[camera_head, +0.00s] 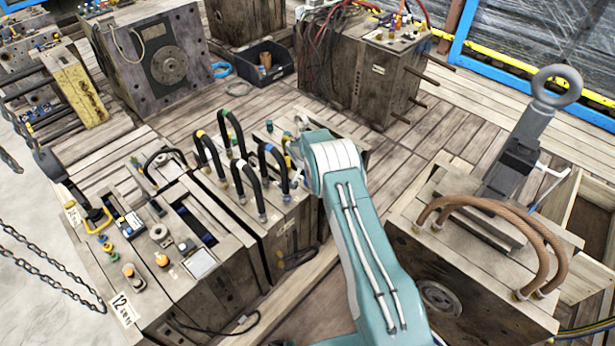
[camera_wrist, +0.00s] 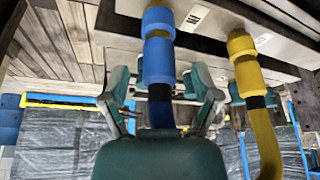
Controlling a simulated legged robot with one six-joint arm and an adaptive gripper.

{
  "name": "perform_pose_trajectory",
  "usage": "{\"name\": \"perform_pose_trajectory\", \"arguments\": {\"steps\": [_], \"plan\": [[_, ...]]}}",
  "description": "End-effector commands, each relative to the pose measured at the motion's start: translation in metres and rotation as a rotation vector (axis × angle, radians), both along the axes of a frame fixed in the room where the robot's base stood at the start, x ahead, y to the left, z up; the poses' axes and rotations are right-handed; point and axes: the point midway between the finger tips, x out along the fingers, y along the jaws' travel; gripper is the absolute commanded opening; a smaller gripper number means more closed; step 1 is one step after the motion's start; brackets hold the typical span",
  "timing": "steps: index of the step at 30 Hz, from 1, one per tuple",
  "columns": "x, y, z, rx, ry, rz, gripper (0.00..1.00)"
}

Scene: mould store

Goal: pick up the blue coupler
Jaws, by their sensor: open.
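The blue coupler (camera_wrist: 158,62) is a stepped blue sleeve in the wrist view, at top centre, joined to a blue hose with a dark band. My gripper (camera_wrist: 161,90) is open, with one teal finger on each side of the coupler's lower end and the hose. A gap shows on both sides, and I cannot tell how deep the coupler sits between the fingers. A yellow coupler (camera_wrist: 242,60) on a yellow hose stands just right of it. In the head view my arm largely hides the gripper, and I cannot make out this coupler for sure.
In the head view, several black looped hoses (camera_head: 209,155) rise from the mould block left of my gripper. A block with brown hoses (camera_head: 500,208) and a lifting eye (camera_head: 556,88) stands right. A black bin (camera_head: 262,68) lies behind. Bare planks (camera_head: 455,125) show between blocks.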

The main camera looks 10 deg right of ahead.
Motion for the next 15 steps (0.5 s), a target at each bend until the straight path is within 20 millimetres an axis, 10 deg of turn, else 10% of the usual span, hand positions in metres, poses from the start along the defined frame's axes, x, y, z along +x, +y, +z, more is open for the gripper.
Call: {"name": "perform_pose_trajectory", "arguments": {"steps": [11, 15], "plan": [[0.0032, -0.0019, -0.0092, 0.001, 0.0, 0.0, 0.79], [0.0032, -0.0017, -0.0091, 0.001, 0.0, 0.0, 0.17]]}}
